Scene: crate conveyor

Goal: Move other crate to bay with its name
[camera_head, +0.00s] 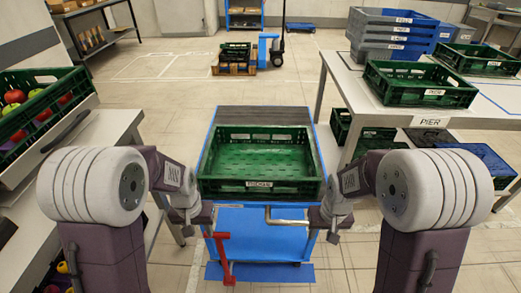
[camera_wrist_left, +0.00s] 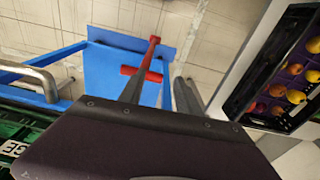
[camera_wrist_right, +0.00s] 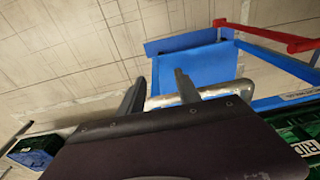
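A green crate (camera_head: 203,160) sits empty on the blue cart (camera_head: 262,235) in the middle of the head view. Its white front label is partly readable; the right wrist view shows letters like "RID" on the crate (camera_wrist_right: 290,133), and the left wrist view shows "GE". The table at right (camera_head: 345,88) has a "PIER" sign (camera_head: 430,122).
The right table holds a green crate (camera_head: 420,97), another green crate (camera_head: 487,67) and stacked blue crates (camera_head: 392,52). More crates stand beneath it. At left is a fruit bin (camera_head: 75,90). A red lever (camera_head: 224,258) rises at the cart's front. Open floor lies behind the cart.

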